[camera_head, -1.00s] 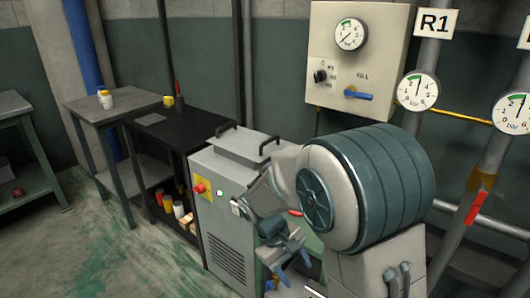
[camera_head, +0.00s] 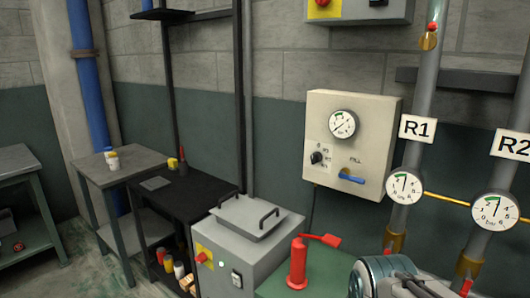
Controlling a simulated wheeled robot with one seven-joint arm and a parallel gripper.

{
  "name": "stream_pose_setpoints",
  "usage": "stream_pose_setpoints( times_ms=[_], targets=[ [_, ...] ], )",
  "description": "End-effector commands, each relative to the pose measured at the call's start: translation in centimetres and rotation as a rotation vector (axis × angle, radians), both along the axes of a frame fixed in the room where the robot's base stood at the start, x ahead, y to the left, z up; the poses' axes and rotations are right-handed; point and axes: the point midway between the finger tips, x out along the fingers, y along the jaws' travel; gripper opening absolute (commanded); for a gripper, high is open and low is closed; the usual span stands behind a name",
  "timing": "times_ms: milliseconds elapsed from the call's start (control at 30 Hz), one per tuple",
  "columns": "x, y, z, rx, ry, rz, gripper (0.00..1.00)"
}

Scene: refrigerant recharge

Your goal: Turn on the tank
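No thing here is labelled as the tank. A grey metal cabinet (camera_head: 250,255) stands at the lower middle, with two black handles on its lid. Its front has a red knob on a yellow plate (camera_head: 204,256), a small white light (camera_head: 222,264) and a small switch (camera_head: 237,281). A beige wall panel (camera_head: 375,130) carries a gauge (camera_head: 342,124), a black rotary knob (camera_head: 317,158) and a blue lever (camera_head: 351,179) under the word FILL. The lever lies about level. Part of my arm shows at the bottom right edge; my gripper is out of view.
A red upright fitting with a side handle (camera_head: 298,262) stands on a green surface right of the cabinet. Pipes labelled R1 (camera_head: 417,128) and R2 (camera_head: 514,145) with gauges rise at right. A black table (camera_head: 195,200) and grey table (camera_head: 115,168) stand left.

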Motion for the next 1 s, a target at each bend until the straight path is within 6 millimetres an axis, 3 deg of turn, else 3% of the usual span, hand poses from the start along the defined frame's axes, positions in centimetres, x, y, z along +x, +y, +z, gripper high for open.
stream_pose_setpoints(
  times_ms=[233, 400, 433, 1000],
  targets=[
    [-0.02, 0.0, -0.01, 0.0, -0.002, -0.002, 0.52],
    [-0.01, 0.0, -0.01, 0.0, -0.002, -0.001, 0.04],
    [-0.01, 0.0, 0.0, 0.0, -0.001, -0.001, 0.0],
    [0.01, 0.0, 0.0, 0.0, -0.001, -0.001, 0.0]
  ],
)
